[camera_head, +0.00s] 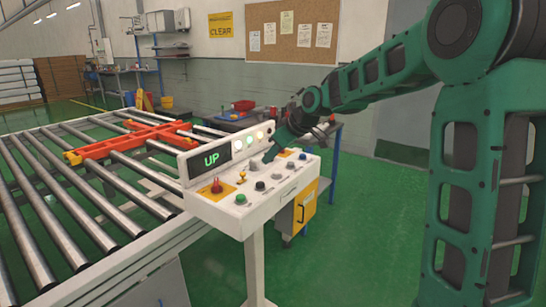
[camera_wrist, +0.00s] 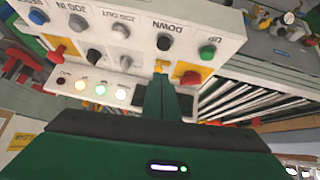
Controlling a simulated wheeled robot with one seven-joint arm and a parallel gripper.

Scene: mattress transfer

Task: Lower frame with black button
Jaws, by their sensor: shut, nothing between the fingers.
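The white control panel (camera_head: 253,190) stands in the middle of the head view, its display reading "UP". The black button (camera_head: 260,185) lies on its top between a green button (camera_head: 240,198) and grey ones; the black button also shows in the wrist view (camera_wrist: 164,42), beside the label "DOWN". The orange frame (camera_head: 128,142) lies among the conveyor rollers at left. My gripper (camera_head: 267,158) is shut and empty, above the back part of the panel. In the wrist view my gripper's fingers (camera_wrist: 161,80) point towards the black button, apart from it.
A red knob on a yellow plate (camera_head: 217,187) and a small yellow switch (camera_head: 241,177) sit near the panel's buttons. A blue button (camera_head: 303,156) is at its right end. A workbench with tools (camera_head: 235,117) stands behind. Green floor is clear at right.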

